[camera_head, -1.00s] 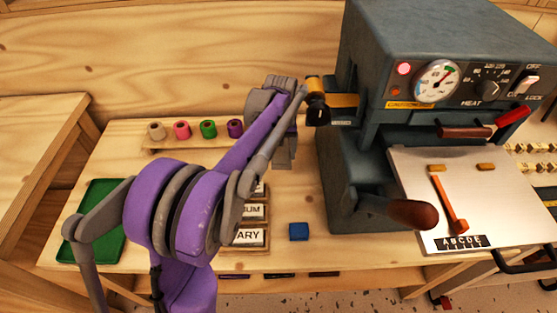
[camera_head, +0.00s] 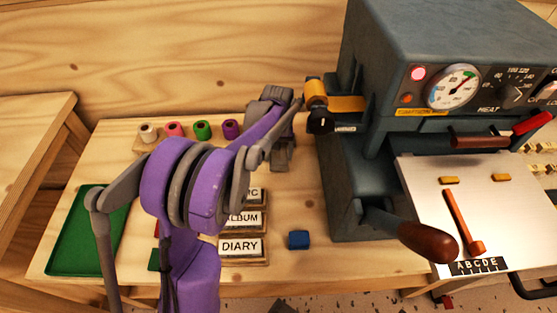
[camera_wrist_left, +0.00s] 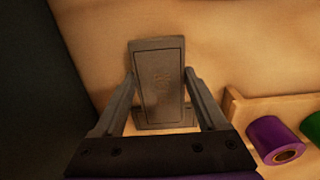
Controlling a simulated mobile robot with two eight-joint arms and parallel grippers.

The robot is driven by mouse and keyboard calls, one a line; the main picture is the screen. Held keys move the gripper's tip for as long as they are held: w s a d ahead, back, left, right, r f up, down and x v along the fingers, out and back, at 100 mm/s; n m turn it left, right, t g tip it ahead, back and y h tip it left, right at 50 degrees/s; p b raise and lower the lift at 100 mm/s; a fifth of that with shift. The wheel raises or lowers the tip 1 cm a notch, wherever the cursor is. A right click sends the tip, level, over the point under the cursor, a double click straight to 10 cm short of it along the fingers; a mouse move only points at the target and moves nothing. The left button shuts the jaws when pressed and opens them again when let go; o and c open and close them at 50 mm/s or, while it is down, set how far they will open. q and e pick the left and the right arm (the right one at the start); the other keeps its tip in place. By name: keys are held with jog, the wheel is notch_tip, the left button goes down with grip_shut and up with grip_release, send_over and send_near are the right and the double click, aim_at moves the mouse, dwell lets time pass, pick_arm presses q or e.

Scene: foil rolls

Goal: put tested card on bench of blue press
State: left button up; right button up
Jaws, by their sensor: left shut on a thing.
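My left gripper (camera_head: 282,158) is behind the label blocks, just left of the blue-grey press (camera_head: 365,185), over the back of the bench. In the left wrist view its fingers (camera_wrist_left: 160,80) close on the two sides of a flat grey rectangular thing, like a card (camera_wrist_left: 161,82), with a faint mark on its face. I cannot tell whether this is the tested card. The wooden bench (camera_head: 320,262) carries the press, which has a lit pink-red lamp, a dial and a silver plate (camera_head: 480,210). My right gripper is not in view.
Label blocks marked DIARY (camera_head: 242,246) and ALBUM (camera_head: 243,220) lie in front of the gripper, with a blue block (camera_head: 299,239) to their right. Coloured rolls (camera_head: 202,130) stand at the back left. A green tray (camera_head: 62,257) is at the far left. The press handle (camera_head: 428,242) juts forward.

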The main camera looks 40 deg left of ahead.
aim_at(278, 157)
pick_arm(q)
jog(key=shift+f, duration=1.4)
jog(key=shift+f, duration=0.1)
jog(key=o, duration=1.3)
jog(key=shift+r, duration=0.25)
notch_tip(278, 157, up, 12)
jog(key=shift+f+p, duration=0.1)
jog(key=shift+p, duration=0.45)
